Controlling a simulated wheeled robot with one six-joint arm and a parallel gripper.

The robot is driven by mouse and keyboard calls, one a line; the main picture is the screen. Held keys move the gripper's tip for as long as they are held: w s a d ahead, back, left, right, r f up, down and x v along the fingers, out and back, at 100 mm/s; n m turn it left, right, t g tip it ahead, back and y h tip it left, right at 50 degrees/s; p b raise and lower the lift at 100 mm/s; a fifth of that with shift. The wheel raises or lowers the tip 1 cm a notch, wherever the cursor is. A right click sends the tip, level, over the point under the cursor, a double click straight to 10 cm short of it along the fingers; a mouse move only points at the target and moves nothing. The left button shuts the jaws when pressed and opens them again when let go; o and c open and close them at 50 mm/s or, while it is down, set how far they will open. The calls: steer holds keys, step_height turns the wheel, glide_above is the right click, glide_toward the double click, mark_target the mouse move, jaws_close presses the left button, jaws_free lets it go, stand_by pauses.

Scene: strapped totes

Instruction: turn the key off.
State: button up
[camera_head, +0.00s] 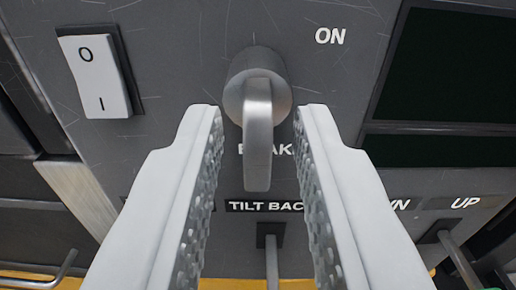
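The key (258,130) is a grey metal knob with a long flat handle, mounted on a dark grey scratched panel (185,55). Its handle points straight down in the picture. The word "ON" stands to its upper right; a word below it is partly hidden by the handle and a finger. My gripper (261,120) is open, with one pale finger to the left of the handle and one to the right. There are visible gaps on both sides, and neither fingertip appears to touch it.
A white rocker switch (96,76) marked O and I is at the upper left. Dark screens (450,70) are at the right. Below are a "TILT BACK" label (264,206), a small lever (271,250) under it, and another lever (460,262) at the lower right.

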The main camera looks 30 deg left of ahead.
stand_by(0.3)
steer(key=v, duration=1.7)
steer(key=shift+s, duration=0.25)
steer(key=shift+d, duration=0.1)
steer(key=s+d+r+m+h, duration=0.2)
steer(key=s+d+h, duration=0.1)
steer(key=d, duration=0.7)
steer(key=s+d+r+m+t+h, duration=0.1)
steer(key=s+d+r+m+h, duration=0.1)
steer(key=d, duration=0.8)
steer(key=s+d+r+m+t+h, duration=0.1)
steer(key=s+d+h, duration=0.3)
steer(key=d, duration=0.5)
steer(key=shift+s+d+r+m+h, duration=0.15)
steer(key=shift+s+d+r+m, duration=0.15)
steer(key=shift+s, duration=0.2)
steer(key=shift+s+d+r+m+h, duration=0.15)
steer(key=shift+s+r+m, duration=0.1)
steer(key=shift+s+m, duration=0.2)
steer(key=shift+a, duration=0.1)
